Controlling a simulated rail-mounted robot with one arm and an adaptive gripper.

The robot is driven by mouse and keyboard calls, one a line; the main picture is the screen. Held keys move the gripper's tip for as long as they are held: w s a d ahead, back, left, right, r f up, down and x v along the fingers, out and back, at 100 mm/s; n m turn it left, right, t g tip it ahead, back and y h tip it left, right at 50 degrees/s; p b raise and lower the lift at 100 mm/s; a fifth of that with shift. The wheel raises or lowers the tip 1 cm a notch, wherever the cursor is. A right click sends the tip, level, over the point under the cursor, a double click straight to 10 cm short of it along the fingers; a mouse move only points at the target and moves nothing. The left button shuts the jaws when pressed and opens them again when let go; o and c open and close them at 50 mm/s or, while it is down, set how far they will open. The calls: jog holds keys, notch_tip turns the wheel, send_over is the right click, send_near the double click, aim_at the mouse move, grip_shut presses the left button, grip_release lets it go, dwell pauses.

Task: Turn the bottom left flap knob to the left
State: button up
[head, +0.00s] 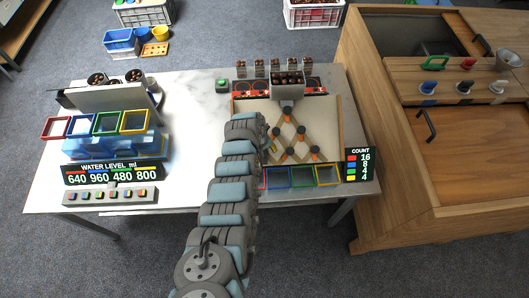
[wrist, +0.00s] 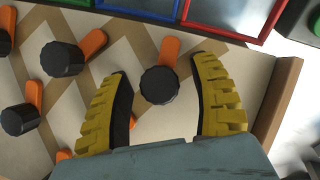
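The bottom left flap knob (wrist: 159,85) is round and black, with an orange flap piece (wrist: 170,48) pointing up and slightly right in the wrist view. It stands on a pale board (head: 243,108) with a zigzag lattice. My gripper (wrist: 160,70) is open, its yellow fingers on either side of this knob. A gap shows on both sides, wider on the right. In the head view my arm comes from below, and the gripper (head: 269,143) is over the board's lower left. The arm partly hides that area, so the knob is not clear there.
Other black knobs with orange flaps, such as this one (wrist: 62,58), stand close by on the left in the wrist view. Coloured bins (head: 303,177) line the board's lower edge. The board's wooden side wall (wrist: 277,105) is right of the gripper in the wrist view.

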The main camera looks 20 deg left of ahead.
grip_shut()
jog(key=m+g+y, duration=0.1)
jog(key=m, duration=0.2)
jog(key=shift+b, duration=0.4)
jog(key=shift+m+g+y, duration=0.4)
jog(key=shift+m+y, duration=0.6)
jog(key=shift+m, duration=0.8)
jog(key=shift+o, duration=0.3)
grip_release()
